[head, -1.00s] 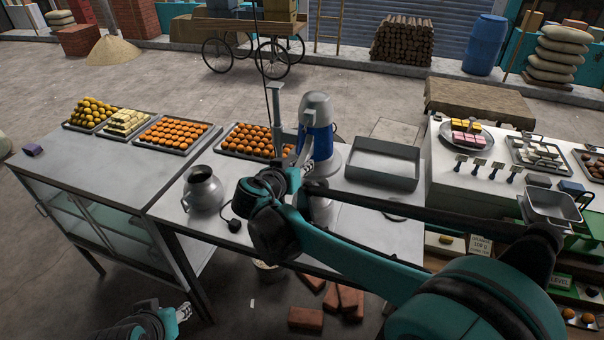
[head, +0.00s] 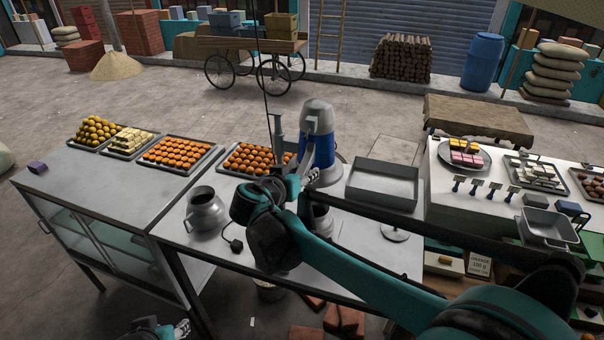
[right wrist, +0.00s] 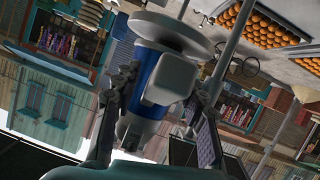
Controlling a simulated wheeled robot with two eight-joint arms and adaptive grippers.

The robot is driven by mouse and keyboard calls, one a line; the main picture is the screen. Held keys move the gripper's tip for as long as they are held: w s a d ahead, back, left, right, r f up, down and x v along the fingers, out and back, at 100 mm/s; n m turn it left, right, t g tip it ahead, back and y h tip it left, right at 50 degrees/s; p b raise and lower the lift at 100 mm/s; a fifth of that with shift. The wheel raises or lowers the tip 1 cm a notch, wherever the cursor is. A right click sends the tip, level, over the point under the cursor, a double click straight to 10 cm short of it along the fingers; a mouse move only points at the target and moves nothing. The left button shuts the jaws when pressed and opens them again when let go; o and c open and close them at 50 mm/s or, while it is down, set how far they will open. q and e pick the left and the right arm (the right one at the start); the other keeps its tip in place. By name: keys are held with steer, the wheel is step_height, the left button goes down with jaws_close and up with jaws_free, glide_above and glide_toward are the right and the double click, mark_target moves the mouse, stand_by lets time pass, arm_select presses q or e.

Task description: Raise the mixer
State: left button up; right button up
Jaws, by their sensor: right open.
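The mixer (head: 317,148), a blue body with a grey rounded cap and a pale round flange below, stands at the back middle of the metal table. A slim grey post (head: 278,140) rises to its left. My right gripper (head: 306,155) is at the near side of the mixer. In the right wrist view, which is upside down, the open right gripper (right wrist: 162,88) has one finger on each side of the mixer body (right wrist: 152,75); firm contact cannot be told. My left gripper (head: 182,328) shows only partly at the bottom edge of the head view, away from the mixer.
A grey pot (head: 205,210) and a black plug (head: 235,245) lie left of my right arm. An empty metal tray (head: 383,185) sits right of the mixer. Trays of orange sweets (head: 258,158) line the back left. My right arm hides part of the table front.

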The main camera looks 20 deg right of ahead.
steer(key=v, duration=1.2)
steer(key=s+d+f+n+g+y+b, duration=0.1)
steer(key=s+d+f+b, duration=0.2)
steer(key=f+b, duration=0.35)
steer(key=s+d+f+n+g+y+b, duration=0.1)
steer(key=s+d+f+b, duration=0.15)
steer(key=f, duration=0.75)
steer(key=s+d+f+n+g+y+b, duration=0.1)
steer(key=s+d+f+y+b, duration=0.15)
steer(key=f+b, duration=0.4)
steer(key=s+f+n+y+b, duration=0.1)
steer(key=s+f+b, duration=0.2)
steer(key=f, duration=0.5)
steer(key=s+f+y+b, duration=0.2)
steer(key=s+f+b, duration=0.1)
steer(key=f+b, duration=0.3)
steer(key=s+f+n+y+b, duration=0.1)
steer(key=s+f+b, duration=0.2)
steer(key=f, duration=0.7)
steer(key=shift+s+a+n+b, duration=0.3)
steer(key=shift+a+b, duration=0.05)
steer(key=shift+b, duration=0.4)
